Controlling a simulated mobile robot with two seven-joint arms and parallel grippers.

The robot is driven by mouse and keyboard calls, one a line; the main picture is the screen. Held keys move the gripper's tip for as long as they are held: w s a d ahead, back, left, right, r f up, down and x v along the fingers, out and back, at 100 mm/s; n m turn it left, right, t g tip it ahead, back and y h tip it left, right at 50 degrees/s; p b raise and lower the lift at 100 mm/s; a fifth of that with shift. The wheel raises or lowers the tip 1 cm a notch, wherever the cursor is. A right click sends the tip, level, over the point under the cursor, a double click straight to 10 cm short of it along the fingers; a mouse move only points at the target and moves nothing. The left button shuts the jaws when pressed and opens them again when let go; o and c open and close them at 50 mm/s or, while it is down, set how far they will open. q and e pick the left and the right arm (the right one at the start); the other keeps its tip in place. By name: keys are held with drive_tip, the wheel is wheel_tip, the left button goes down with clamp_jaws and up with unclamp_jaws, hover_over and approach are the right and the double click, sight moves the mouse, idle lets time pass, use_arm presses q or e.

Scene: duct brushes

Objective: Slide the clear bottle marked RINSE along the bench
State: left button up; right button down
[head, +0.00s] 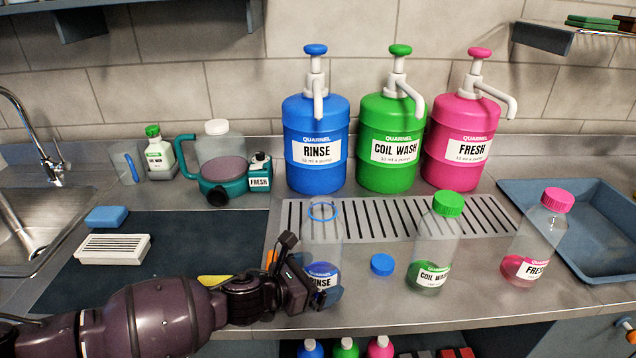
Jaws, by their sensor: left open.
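The clear bottle marked RINSE (323,238) stands upright and uncapped near the bench's front edge, with a blue ring at its mouth and a little blue liquid low inside. A blue cap (382,264) lies on the bench to its right. My left gripper (309,279) is open at the bottle's lower left side, overlapping its label; whether it touches the bottle I cannot tell. The bottle's base is partly hidden by the gripper.
A COIL WASH bottle (435,243) and a FRESH bottle (538,240) stand to the right. Behind are a drain grate (403,217) and blue, green and pink pump jugs (315,125). A blue tray (520,190) is at right, a dark mat (190,246) at left.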

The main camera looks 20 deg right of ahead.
sight(316, 198)
use_arm(q)
drive_tip(key=shift+r, duration=0.35)
wheel_tip(316, 198, up, 19)
drive_tip(key=p, duration=0.3)
drive_tip(key=shift+r+p, duration=0.1)
drive_tip(key=shift+p, duration=0.3)
use_arm(e)
drive_tip(key=shift+g, duration=0.5)
drive_tip(key=s, duration=0.1)
drive_tip(key=s+f, duration=0.2)
drive_tip(key=shift+s+d, duration=0.15)
drive_tip(key=shift+s, duration=0.2)
use_arm(q)
drive_tip(key=shift+a, duration=0.1)
